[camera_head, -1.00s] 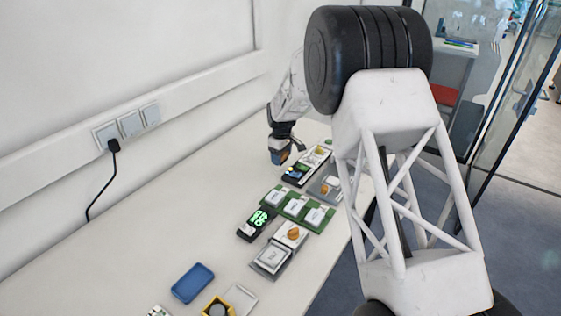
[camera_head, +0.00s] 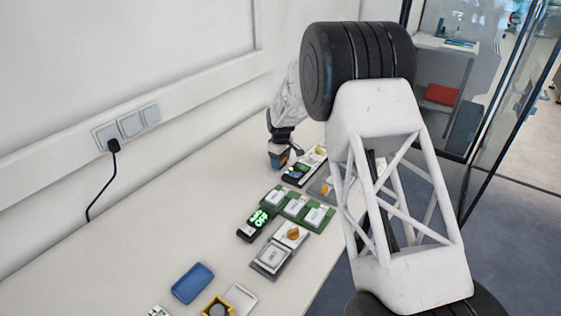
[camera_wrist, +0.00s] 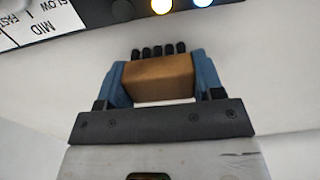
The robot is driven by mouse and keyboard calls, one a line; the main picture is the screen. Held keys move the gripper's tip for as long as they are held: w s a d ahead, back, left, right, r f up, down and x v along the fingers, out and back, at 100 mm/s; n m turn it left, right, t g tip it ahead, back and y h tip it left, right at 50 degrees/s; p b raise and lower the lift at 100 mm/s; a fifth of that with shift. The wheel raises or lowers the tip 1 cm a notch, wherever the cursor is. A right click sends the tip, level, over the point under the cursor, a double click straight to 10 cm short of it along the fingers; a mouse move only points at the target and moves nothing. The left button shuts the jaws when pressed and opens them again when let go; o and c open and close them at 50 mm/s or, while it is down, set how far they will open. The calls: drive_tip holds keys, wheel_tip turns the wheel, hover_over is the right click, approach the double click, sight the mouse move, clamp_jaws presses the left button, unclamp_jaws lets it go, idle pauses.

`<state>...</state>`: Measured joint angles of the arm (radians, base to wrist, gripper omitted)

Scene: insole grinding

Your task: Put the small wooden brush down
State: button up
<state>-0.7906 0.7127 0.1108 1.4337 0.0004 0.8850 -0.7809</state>
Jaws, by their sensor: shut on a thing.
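My gripper (camera_wrist: 158,80) is shut on the small wooden brush (camera_wrist: 160,78), a brown block with a row of black bristle tufts along its far edge in the wrist view. The blue fingers press it from both sides. In the head view my gripper (camera_head: 278,160) is at the far part of the white table, left of a black control panel. The brush is too small there to make out clearly. I cannot tell whether the bristles touch the table.
The control panel (camera_head: 305,166) is close beside my gripper; its MID and FAST labels show in the wrist view (camera_wrist: 45,20). A green tray (camera_head: 322,226), a green-lit display (camera_head: 256,223) and a blue tray (camera_head: 192,283) lie nearer. The table left of my gripper is clear.

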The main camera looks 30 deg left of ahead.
drive_tip(key=shift+f, duration=0.2)
drive_tip(key=shift+f, duration=0.15)
drive_tip(key=o, duration=0.9)
drive_tip(key=shift+r, duration=0.2)
wheel_tip(320, 180, up, 12)
idle(0.9)
